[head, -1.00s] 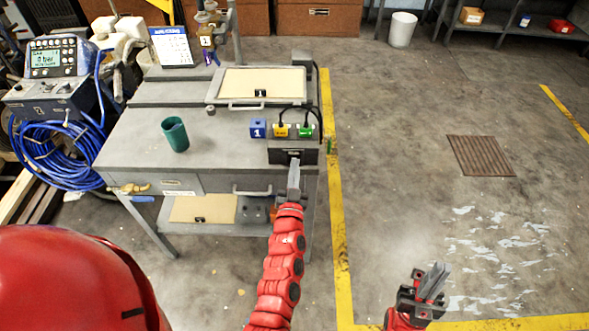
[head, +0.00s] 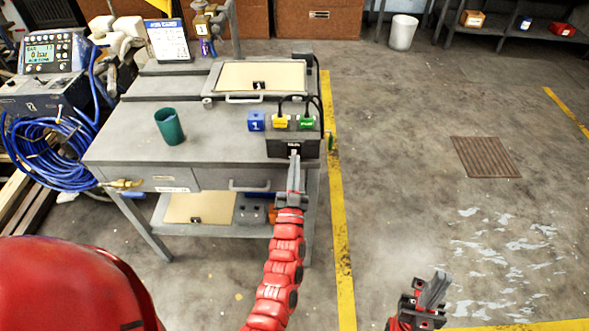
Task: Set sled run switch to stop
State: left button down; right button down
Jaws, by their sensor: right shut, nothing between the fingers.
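My right gripper (head: 436,290) is shut and empty over the floor at the lower right.
A handled panel (head: 230,78) lies behind. A drawer handle (head: 250,186) juts below. Floor to the right is open.

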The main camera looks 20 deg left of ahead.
pick_arm(q)
notch_tip(320, 180, down, 3)
jog(key=t+b, duration=0.4)
jog(key=b, duration=0.5)
jog(key=shift+s+r+m+t+b, duration=0.1)
jog(key=shift+r+m+t+b, duration=0.05)
jog(key=shift+m+t+b, duration=0.2)
jog(key=shift+r, duration=0.1)
